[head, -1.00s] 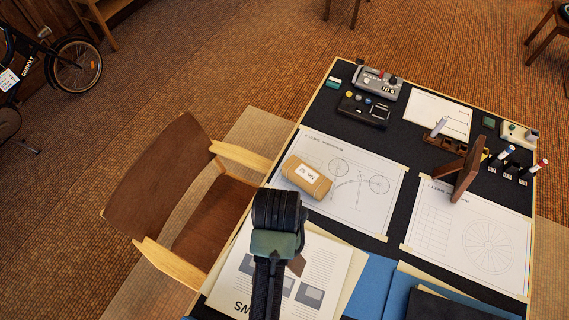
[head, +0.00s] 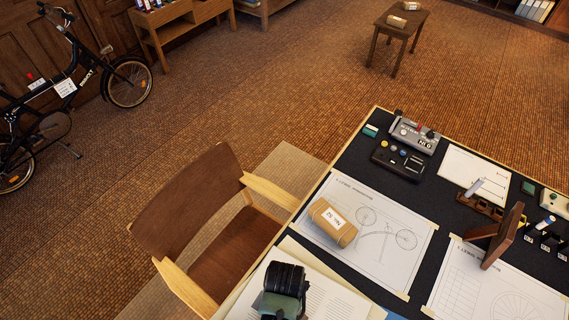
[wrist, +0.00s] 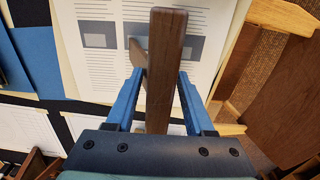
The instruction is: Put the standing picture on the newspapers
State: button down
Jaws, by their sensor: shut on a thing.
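My gripper (wrist: 160,76) is shut on a brown wooden picture frame (wrist: 163,62), seen edge-on between its blue fingers in the wrist view. A short wooden piece, like a stand leg, sticks out on its left. The picture's face is hidden. The printed newspapers (wrist: 109,12) lie beneath it; whether it touches them I cannot tell. In the head view the newspapers (head: 335,302) show at the bottom edge beside my wrist, and my fingers are out of frame. Another brown frame (head: 503,238) stands on a drawing at the right of the desk.
Grey and black devices (head: 414,134) stand at the far edge. A wooden chair (head: 195,205) is close to the desk's left side.

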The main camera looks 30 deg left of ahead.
jog(key=shift+f, duration=0.1)
jog(key=shift+c, duration=1.3)
grip_release()
notch_tip(320, 180, up, 12)
jog(key=shift+r, duration=0.15)
